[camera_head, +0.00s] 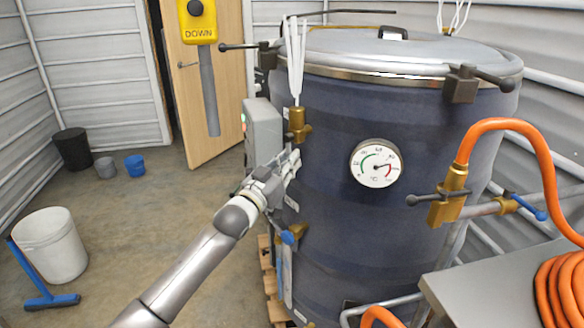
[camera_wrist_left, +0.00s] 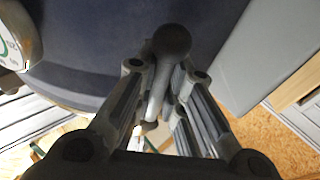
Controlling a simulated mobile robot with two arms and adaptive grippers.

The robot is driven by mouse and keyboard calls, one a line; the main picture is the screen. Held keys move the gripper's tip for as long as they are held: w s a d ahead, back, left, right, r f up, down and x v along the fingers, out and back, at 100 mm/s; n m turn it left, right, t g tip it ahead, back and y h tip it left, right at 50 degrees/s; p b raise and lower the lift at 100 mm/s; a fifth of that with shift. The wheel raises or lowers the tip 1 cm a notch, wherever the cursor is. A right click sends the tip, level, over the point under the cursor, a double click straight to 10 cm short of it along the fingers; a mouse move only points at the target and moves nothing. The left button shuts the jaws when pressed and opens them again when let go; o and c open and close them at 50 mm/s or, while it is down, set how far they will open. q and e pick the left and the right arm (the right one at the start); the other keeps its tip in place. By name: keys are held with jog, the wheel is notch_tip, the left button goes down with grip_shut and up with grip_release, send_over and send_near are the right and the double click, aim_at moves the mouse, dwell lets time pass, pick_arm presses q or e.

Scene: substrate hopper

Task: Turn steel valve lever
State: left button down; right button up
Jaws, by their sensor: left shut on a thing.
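The steel valve lever (camera_wrist_left: 172,42) shows in the left wrist view as a light rod ending in a dark ball knob. My left gripper (camera_wrist_left: 166,80) is shut on it, with the rod between its fingers and the knob sticking out past the fingertips. In the head view the left gripper (camera_head: 289,163) is at the left side of the dark blue tank (camera_head: 335,210), just below a brass fitting (camera_head: 299,125). There the lever is largely hidden by the fingers. My right gripper is not in view.
A grey box (camera_head: 262,132) stands close behind my left gripper. A blue-handled valve (camera_head: 290,236) is just below it. A round dial (camera_head: 375,163) is on the tank front. A brass valve with orange hose (camera_head: 448,200) is at the right. The floor at left is mostly free around a white bucket (camera_head: 50,245).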

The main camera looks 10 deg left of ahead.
pick_arm(q)
jog(key=shift+w+a+f+m, duration=0.1)
jog(key=shift+f+m, duration=0.15)
jog(key=shift+m, duration=0.15)
jog(key=c, duration=1.5)
grip_release()
jog(key=shift+w, duration=0.1)
jog(key=shift+r, duration=0.1)
jog(key=v, duration=1.2)
jog(key=shift+a, duration=0.15)
